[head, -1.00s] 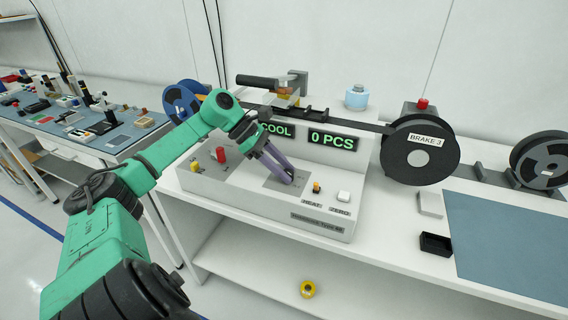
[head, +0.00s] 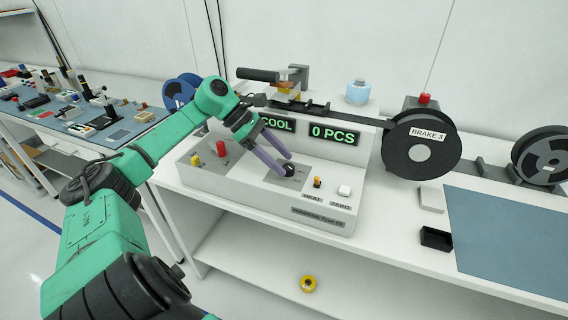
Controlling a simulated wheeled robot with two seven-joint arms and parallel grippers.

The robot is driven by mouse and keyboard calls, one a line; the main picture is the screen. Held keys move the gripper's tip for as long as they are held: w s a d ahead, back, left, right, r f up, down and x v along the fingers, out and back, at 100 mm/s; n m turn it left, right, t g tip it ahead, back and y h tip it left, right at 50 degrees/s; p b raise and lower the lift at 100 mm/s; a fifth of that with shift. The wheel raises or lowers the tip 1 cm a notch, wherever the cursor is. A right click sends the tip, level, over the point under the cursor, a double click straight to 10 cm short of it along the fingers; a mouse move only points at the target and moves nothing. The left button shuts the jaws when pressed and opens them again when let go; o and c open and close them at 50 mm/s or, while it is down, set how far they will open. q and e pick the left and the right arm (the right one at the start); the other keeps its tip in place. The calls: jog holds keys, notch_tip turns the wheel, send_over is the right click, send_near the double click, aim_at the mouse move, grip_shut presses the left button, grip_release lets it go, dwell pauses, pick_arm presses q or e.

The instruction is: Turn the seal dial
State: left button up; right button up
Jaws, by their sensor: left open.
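The dark round seal dial (head: 289,170) stands on a grey plate on the front panel of the white test handler (head: 262,207). My left gripper (head: 285,164) reaches in from the left, its purple fingers pointing down and right toward the dial. The fingers are spread apart, with a gap between them, and their tips are at or just beside the dial. I cannot tell whether they touch it. The dial's markings are too small to read. My right gripper is not in view.
The handler's displays read COOL (head: 277,125) and 0 PCS (head: 332,134). A red knob (head: 221,149), an orange switch (head: 317,182) and a white button (head: 344,190) sit around the plate. A reel marked BRAKE 3 (head: 421,157) stands to the right. A blue mat (head: 508,240) lies clear.

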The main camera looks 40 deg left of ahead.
pick_arm(q)
jog(key=b+v, duration=0.1)
jog(key=v, duration=0.4)
jog(key=shift+a+f, duration=0.1)
jog(key=shift+f, duration=0.05)
jog(key=p+v, duration=0.2)
jog(key=v, duration=0.6)
jog(key=shift+p, duration=0.3)
